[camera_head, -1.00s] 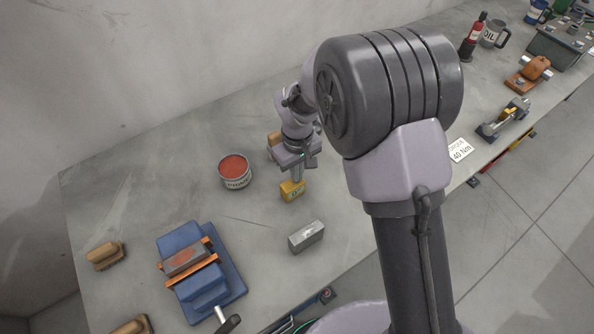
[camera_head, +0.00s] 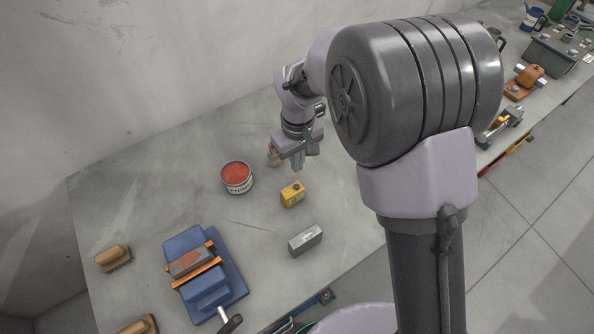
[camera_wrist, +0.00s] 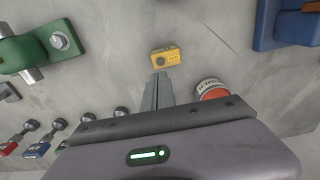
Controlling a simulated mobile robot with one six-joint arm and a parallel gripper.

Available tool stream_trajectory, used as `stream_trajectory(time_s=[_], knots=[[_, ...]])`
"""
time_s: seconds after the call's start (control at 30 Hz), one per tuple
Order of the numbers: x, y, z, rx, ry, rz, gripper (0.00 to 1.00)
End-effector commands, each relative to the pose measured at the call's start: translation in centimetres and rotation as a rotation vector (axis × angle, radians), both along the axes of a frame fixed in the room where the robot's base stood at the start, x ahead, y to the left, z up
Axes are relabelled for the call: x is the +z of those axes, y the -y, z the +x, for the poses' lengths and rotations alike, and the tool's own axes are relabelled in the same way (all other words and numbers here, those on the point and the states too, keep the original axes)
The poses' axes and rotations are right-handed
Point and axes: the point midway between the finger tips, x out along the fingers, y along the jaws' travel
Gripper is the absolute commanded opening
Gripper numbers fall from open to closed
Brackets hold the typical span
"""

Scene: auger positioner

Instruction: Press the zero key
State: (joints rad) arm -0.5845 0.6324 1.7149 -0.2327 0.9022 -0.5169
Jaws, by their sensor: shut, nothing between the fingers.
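A small yellow box-shaped device (camera_head: 292,194) stands on the bench, left of my arm's column. It also shows in the wrist view (camera_wrist: 166,57), just beyond my fingertips, with a dark round spot and small markings on its face. The markings are too small to tell which one is the zero key. My gripper (camera_head: 297,166) is above and behind the device in the head view, pointing down. Its fingers (camera_wrist: 160,78) are together and empty, and they look apart from the device.
A tin with a red top (camera_head: 237,177) stands left of the device. A grey metal block (camera_head: 305,240) lies in front of it. A blue vise (camera_head: 235,272) holding a block and a wooden-backed brush (camera_head: 113,257) are farther left. Bare bench surrounds the device.

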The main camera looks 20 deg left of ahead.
Motion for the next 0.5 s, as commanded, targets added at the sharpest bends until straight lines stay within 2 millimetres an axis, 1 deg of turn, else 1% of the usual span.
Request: stream_trajectory(time_s=[0.03,0.1,0.2,0.3,0.5], knots=[[1.3,0.0,0.1,-0.001,0.003,0.002,0.0],[2.6,0.0,0.1,0.0,0.004,0.002,0.0],[3.9,0.0,0.1,0.0,0.003,0.001,0.0],[4.6,0.0,0.1,0.0,0.003,0.002,0.0],[4.7,0.0,0.1,0.0,0.003,0.002,0.0]])
